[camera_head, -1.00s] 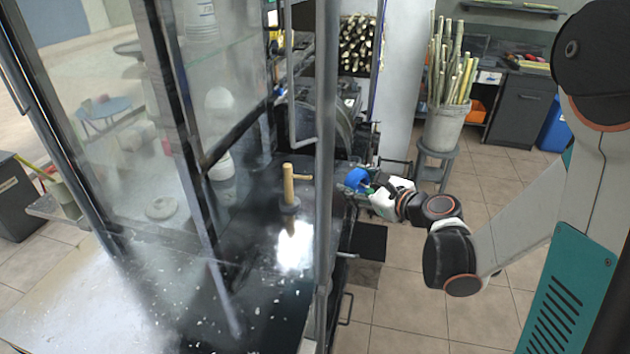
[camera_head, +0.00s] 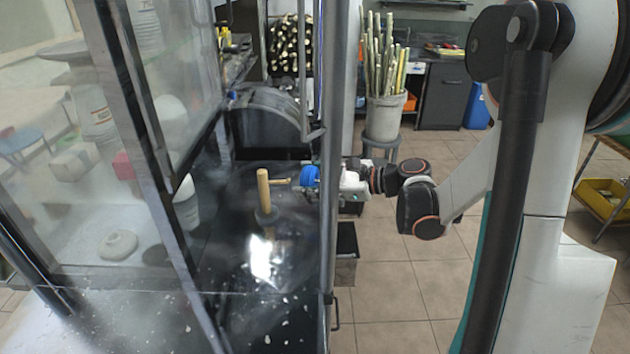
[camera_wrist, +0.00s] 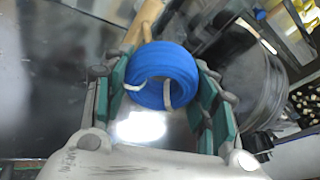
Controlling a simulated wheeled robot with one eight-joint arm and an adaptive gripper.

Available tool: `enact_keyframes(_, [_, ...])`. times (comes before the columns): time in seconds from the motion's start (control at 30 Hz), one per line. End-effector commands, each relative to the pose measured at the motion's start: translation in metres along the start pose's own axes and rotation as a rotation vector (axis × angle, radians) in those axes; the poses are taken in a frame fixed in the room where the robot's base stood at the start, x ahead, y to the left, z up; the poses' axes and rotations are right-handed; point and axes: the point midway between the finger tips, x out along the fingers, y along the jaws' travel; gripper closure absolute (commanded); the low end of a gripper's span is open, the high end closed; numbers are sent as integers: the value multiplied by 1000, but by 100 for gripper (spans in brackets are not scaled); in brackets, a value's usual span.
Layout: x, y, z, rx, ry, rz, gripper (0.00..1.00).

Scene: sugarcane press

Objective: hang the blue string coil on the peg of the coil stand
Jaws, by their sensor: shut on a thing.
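The blue string coil (camera_head: 309,176) is a thick ring with pale ties. My gripper (camera_head: 322,178) is shut on it, and the wrist view shows the coil (camera_wrist: 160,66) between the green finger pads (camera_wrist: 162,82), its hole facing that camera. The wooden coil stand (camera_head: 263,190) is upright on the dark worktop, left of the coil in the head view. Its short peg (camera_head: 281,182) points right toward the coil, at about the same picture height. A small gap appears between peg tip and coil. In the wrist view, the stand's wood (camera_wrist: 146,22) shows beyond the coil, which partly hides it.
The press drum (camera_head: 268,130) is behind the stand. A bucket of canes (camera_head: 384,115) stands on a stool farther back. The floor to the right is mostly clear.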

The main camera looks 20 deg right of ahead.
Motion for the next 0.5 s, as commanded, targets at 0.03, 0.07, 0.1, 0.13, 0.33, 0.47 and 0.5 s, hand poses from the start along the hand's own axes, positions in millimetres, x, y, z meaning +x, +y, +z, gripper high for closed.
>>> enact_keyframes(0.03, [3, 1, 1, 0, 0, 1, 68])
enact_keyframes(0.07, [5, 2, 1, 0, -1, 1, 68])
enact_keyframes(0.1, [7, 2, 2, 0, -1, 2, 68])
enact_keyframes(0.13, [8, 3, 2, 0, -1, 2, 68])
enact_keyframes(0.33, [18, 6, 5, 1, 0, 1, 68])
enact_keyframes(0.47, [25, 8, 7, 1, 0, 2, 68])
enact_keyframes(0.5, [26, 8, 8, 1, 0, 1, 68])
